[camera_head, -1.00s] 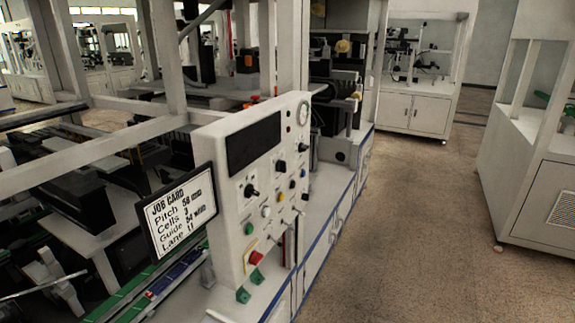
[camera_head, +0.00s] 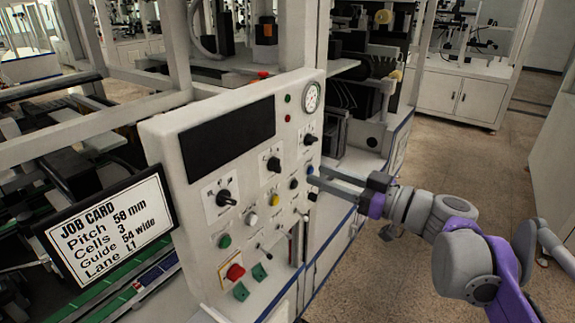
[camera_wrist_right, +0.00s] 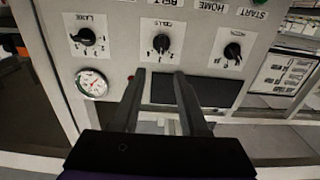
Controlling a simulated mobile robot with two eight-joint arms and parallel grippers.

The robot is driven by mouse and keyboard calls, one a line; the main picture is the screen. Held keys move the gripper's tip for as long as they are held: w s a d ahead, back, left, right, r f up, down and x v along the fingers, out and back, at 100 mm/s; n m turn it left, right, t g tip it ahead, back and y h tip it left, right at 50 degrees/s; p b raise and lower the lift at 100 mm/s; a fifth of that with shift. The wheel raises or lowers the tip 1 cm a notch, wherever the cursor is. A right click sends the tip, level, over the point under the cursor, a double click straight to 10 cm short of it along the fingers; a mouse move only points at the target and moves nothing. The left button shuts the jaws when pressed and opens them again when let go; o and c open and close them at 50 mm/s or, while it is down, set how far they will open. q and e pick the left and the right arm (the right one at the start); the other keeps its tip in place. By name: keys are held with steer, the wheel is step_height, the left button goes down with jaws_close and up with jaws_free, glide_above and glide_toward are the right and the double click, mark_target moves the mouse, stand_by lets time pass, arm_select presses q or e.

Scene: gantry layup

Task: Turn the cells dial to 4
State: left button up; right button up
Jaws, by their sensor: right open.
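The cells dial is a black knob on a white label plate, the middle of three dials on the upright white control panel; it shows in the head view (camera_head: 273,164) and, upside down, in the wrist view (camera_wrist_right: 161,44). Its number setting is too small to read surely. My right gripper (camera_head: 312,176) is open and empty in front of the panel, to the right of and slightly below the dial in the head view. In the wrist view its fingers (camera_wrist_right: 160,74) point toward the dial, one to each side, apparently short of it. My left gripper is not in view.
The left dial (camera_head: 226,198) and lane dial (camera_head: 309,140) flank it. Coloured buttons, including a yellow one (camera_head: 273,199) and red one (camera_head: 235,272), lie below. A gauge (camera_head: 312,97) is at the top right. The job card (camera_head: 108,228) reads Cells 3.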

mark_target(281, 161)
steer(key=x, duration=0.9)
steer(key=shift+a, duration=0.15)
steer(key=shift+c, duration=0.3)
jaws_close()
